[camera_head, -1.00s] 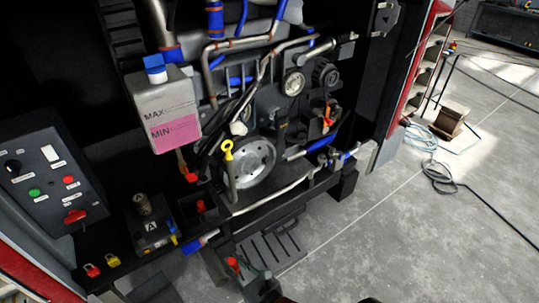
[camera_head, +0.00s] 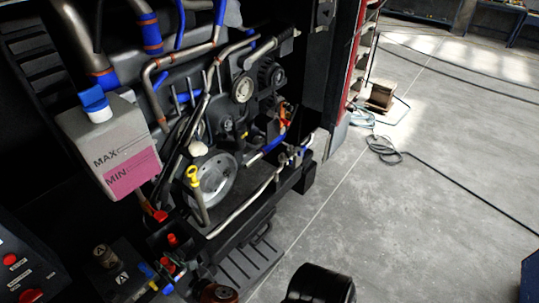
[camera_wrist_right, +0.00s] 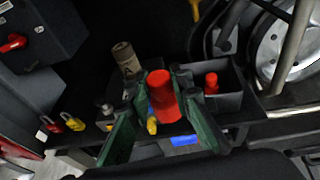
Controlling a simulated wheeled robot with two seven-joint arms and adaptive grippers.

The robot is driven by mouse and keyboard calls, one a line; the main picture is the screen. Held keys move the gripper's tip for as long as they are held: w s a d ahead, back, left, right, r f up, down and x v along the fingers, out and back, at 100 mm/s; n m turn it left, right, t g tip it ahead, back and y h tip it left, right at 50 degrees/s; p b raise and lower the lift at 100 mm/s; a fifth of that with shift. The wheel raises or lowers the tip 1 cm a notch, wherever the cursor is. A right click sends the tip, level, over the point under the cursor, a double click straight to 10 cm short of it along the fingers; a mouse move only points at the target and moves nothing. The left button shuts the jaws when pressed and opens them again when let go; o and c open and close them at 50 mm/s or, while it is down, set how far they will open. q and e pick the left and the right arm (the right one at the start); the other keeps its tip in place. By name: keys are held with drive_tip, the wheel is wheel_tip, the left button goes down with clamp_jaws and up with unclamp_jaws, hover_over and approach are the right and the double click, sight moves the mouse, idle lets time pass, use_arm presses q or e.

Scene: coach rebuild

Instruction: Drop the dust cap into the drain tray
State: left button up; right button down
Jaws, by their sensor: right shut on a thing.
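My right gripper (camera_wrist_right: 162,104) has its green fingers closed around a red dust cap (camera_wrist_right: 161,88) in the right wrist view. In the head view the cap is a small red spot (camera_head: 168,266) low in the picture. The open black box that looks like the drain tray (camera_wrist_right: 232,103) is just right of the held cap in the wrist view. A red piece (camera_wrist_right: 211,83) stands inside it. In the head view this tray (camera_head: 152,243) lies just above the cap. The cap appears near but outside the tray; its height is unclear. My left gripper is out of view.
A block marked A with a metal fitting (camera_wrist_right: 124,58) stands left of the tray. Red and yellow padlocks (camera_wrist_right: 73,122) hang further left. A coolant bottle (camera_head: 110,145) and engine pipes rise behind the tray. Open floor (camera_head: 400,220) lies to the right.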

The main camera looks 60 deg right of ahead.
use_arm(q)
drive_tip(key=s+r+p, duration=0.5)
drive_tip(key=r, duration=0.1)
use_arm(e)
drive_tip(key=w+d+r+m+g+h, duration=0.25)
drive_tip(key=w+d+m+h, duration=0.4)
drive_tip(key=w+d, duration=0.45)
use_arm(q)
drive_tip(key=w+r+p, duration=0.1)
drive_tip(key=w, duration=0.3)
use_arm(e)
wheel_tip(320, 180, down, 8)
drive_tip(key=w+d+g+h+b, duration=0.1)
drive_tip(key=b, duration=0.6)
drive_tip(key=shift+w+d+b, duration=0.25)
drive_tip(key=shift+w+b, duration=0.1)
drive_tip(key=shift+w, duration=0.05)
drive_tip(key=c, duration=1.7)
unclamp_jaws()
drive_tip(key=shift+c, duration=0.2)
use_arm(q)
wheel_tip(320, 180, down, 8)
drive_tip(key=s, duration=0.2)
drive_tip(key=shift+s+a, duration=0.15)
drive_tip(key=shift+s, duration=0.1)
use_arm(e)
drive_tip(key=shift+o, duration=0.4)
